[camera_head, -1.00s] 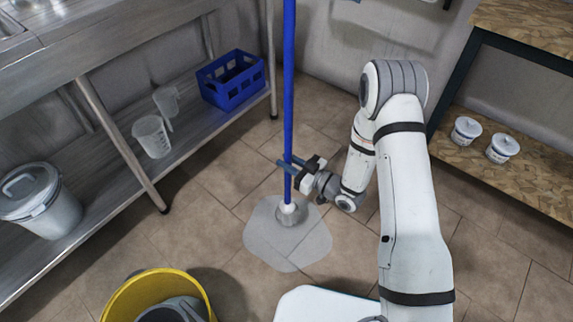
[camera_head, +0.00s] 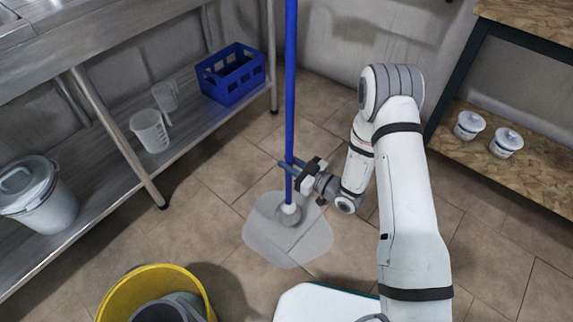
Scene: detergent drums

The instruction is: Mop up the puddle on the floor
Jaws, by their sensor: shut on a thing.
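The puddle (camera_head: 285,250) is a pale grey patch on the brown tiled floor, in the middle of the view. A mop with a long blue handle (camera_head: 290,90) stands nearly upright. Its white socket and grey mop head (camera_head: 289,214) are over the upper part of the puddle and look to be touching it. My gripper (camera_head: 290,165) is shut on the blue handle a short way above the mop head. My arm reaches in from the right.
A yellow bucket (camera_head: 112,300) with a grey insert stands at the lower left. A steel bench with a lower shelf (camera_head: 105,165) runs along the left, holding a blue crate (camera_head: 231,84), clear jugs (camera_head: 150,131) and a lidded grey bucket (camera_head: 40,205). A wooden shelf (camera_head: 530,165) with white tubs is at right.

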